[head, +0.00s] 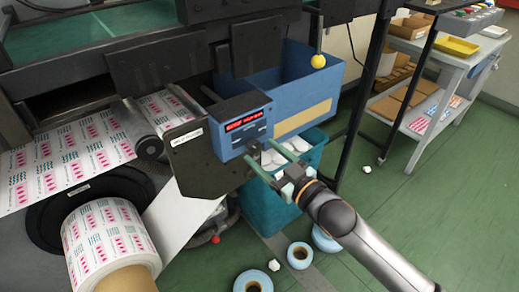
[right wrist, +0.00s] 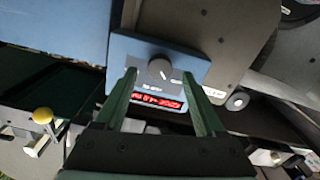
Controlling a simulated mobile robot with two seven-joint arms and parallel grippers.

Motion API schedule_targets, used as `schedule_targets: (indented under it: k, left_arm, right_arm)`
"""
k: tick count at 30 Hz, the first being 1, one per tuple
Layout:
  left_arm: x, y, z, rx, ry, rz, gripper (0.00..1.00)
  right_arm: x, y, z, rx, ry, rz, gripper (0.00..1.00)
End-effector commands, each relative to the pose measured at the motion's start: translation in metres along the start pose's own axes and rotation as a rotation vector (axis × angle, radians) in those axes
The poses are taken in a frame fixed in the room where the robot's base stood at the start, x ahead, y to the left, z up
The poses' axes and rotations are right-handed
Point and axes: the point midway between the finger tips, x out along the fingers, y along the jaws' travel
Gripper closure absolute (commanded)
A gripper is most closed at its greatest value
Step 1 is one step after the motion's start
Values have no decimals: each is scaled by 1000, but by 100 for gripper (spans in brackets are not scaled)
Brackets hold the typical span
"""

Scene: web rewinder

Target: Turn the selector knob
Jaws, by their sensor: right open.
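The selector knob (right wrist: 160,69) is a dark round knob with a pale pointer mark on the face of a blue control box (right wrist: 192,62). The box also shows in the head view (head: 228,118), with a lit red display. In the head view I cannot make out the knob clearly near the fingers. My right gripper (head: 262,150) is open, its green fingers pointing at the lower face of the box. In the right wrist view its fingertips (right wrist: 158,77) appear on either side of the knob; I cannot tell whether they touch it. My left gripper is not in view.
A dark machine plate (head: 205,165) stands beside the box. A printed label roll (head: 108,238) is at lower left. Blue rolls (head: 299,254) lie on the floor.

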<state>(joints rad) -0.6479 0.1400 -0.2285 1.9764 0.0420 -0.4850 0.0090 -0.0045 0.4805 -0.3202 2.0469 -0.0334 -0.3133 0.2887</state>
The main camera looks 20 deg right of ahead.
Motion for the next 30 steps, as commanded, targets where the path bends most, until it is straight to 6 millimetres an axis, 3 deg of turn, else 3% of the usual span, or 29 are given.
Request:
schedule_targets:
  k: [6, 17, 30]
  left_arm:
    - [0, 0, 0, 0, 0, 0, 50]
    - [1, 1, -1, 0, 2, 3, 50]
    - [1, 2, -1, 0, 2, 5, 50]
  right_arm:
    - [19, 0, 0, 1, 0, 1, 28]
    - [23, 0, 0, 1, -1, 0, 28]
    - [22, 0, 0, 0, -1, 0, 78]
